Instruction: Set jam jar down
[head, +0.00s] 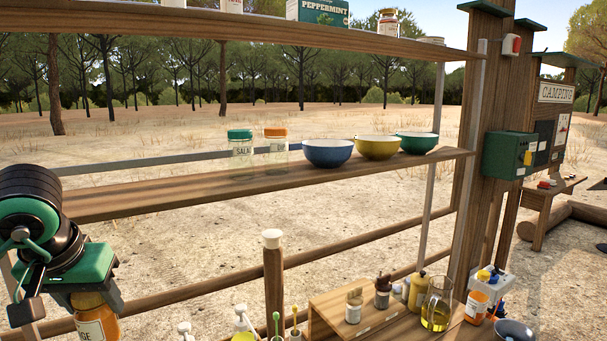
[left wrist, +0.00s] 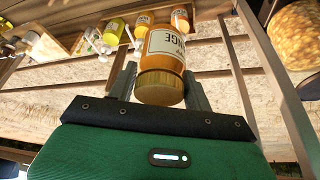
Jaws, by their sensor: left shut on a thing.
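The jam jar (head: 97,322) is orange with a white label ending in "GE" and shows at the bottom left of the head view, cut off by the frame edge. My left gripper (head: 92,298) is shut on it from above. In the left wrist view the jam jar (left wrist: 163,65) sits between the two grey fingers of my left gripper (left wrist: 160,88), its gold lid toward the camera. Its base is hidden in the head view, so I cannot tell whether it touches anything. My right gripper is not in view.
The middle wooden shelf (head: 110,202) holds a green-lidded jar (head: 240,143), an orange-lidded jar (head: 276,140), and blue (head: 328,154), yellow (head: 378,148) and green (head: 417,143) bowls. Its left part is bare. Several bottles and a glass jug (head: 437,308) stand below. A post (head: 273,285) rises between.

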